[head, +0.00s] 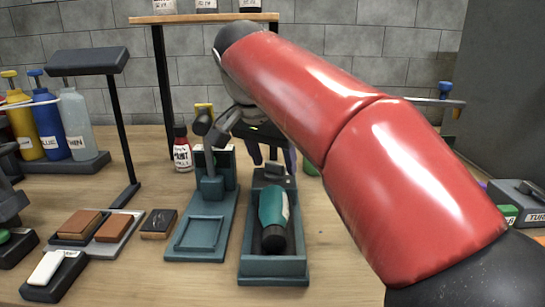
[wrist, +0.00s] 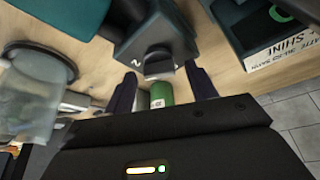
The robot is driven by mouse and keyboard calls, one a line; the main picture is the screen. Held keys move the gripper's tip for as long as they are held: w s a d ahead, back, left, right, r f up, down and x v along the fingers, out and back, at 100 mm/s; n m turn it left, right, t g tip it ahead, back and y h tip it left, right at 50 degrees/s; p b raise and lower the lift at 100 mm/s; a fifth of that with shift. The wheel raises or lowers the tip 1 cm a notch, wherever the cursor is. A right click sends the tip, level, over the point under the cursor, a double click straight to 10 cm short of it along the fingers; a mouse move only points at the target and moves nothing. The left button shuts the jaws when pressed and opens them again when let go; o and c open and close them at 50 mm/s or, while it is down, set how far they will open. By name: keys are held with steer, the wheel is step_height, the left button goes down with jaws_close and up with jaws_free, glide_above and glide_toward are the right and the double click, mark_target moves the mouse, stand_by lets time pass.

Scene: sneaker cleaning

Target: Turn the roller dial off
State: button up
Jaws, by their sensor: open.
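A dark dial knob (wrist: 158,62) sits on the end of a teal housing (wrist: 150,30) in the wrist view, with a small white mark beside it. My gripper (wrist: 160,70) is open, one finger on each side of the knob, and holds nothing. I cannot tell whether the fingers touch it. In the head view my gripper (head: 272,152) is behind a teal station (head: 272,267), which holds a dark teal cylinder (head: 275,215) lying in its tray. The dial is hidden there.
A second teal station (head: 200,236) stands just left. A red bottle (head: 183,150) is behind it. A green item (wrist: 160,95) shows between my fingers, and a labelled box (wrist: 270,40) stands at the right in the wrist view.

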steer(key=shift+c, duration=0.2)
steer(key=c, duration=0.9)
steer(key=shift+c, duration=0.2)
steer(key=shift+n, duration=0.3)
steer(key=n+y, duration=0.1)
steer(key=n, duration=0.3)
steer(key=shift+s+d+t+y, duration=0.1)
steer(key=shift+d+t+y, duration=0.1)
steer(key=shift+t+y, duration=0.15)
steer(key=n+y, duration=0.2)
steer(key=n, duration=0.3)
steer(key=shift+d+n, duration=0.1)
steer(key=shift+n, duration=0.3)
steer(key=n+g+y, duration=0.1)
steer(key=n, duration=0.2)
steer(key=n+g+y, duration=0.1)
steer(key=n, duration=0.3)
steer(key=shift+w+d+y, duration=0.15)
steer(key=shift+w+y, duration=0.05)
steer(key=shift+y, duration=0.05)
steer(key=n+g, duration=0.1)
steer(key=n, duration=0.2)
steer(key=n+g, duration=0.1)
steer(key=n, duration=0.2)
steer(key=shift+w+y, duration=0.15)
steer(key=shift+y, duration=0.15)
steer(key=shift+n+g, duration=0.25)
steer(key=shift+n, duration=0.15)
